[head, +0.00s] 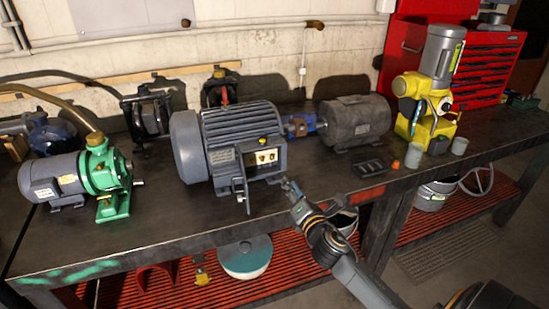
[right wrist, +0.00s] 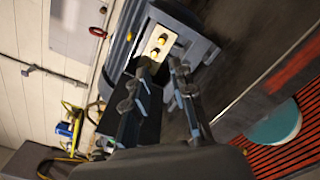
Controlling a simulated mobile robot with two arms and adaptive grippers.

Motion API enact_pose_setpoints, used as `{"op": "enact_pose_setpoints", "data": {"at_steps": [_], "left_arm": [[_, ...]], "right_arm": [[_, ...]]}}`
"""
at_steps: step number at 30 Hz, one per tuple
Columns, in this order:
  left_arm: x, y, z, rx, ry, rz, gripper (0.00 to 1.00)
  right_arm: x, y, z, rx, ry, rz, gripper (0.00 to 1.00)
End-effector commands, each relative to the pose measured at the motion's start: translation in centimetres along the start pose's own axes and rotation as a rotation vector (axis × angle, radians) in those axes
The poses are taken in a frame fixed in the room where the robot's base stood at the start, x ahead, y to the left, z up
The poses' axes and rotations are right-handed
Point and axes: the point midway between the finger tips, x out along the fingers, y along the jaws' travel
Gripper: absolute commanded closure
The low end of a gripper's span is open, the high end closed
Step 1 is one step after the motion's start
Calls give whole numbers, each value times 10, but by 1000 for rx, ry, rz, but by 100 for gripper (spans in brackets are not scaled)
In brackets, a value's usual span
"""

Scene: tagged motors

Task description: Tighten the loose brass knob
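A large grey motor (head: 235,130) stands at the middle of the bench. Its side terminal box has a pale panel (head: 262,157) with two small brass knobs; which one is loose I cannot tell. In the right wrist view the panel (right wrist: 152,38) shows an upper brass knob (right wrist: 163,37) and a lower brass knob (right wrist: 154,54). My right gripper (head: 288,184) is in front of and below the panel at the bench's front. In its wrist view the fingers (right wrist: 161,68) are apart with nothing between them, the tips just short of the knobs. My left gripper is not in view.
A dark open cover (head: 240,190) stands out from the terminal box, left of my right gripper. A green pump with a grey motor (head: 110,180) is at left. A dark motor (head: 355,122) and a yellow machine (head: 425,105) are at right. Bare bench top lies around the gripper.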

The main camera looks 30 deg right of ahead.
Motion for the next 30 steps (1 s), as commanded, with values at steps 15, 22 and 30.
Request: {"op": "enact_pose_setpoints", "data": {"at_steps": [15, 22, 30], "left_arm": [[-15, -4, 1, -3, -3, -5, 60], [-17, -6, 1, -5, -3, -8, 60], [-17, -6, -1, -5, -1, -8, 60]], "right_arm": [[88, 0, 0, 6, 1, -2, 76], [119, -1, -1, 7, 1, -2, 76], [133, -1, -2, 5, 3, -1, 76]]}}
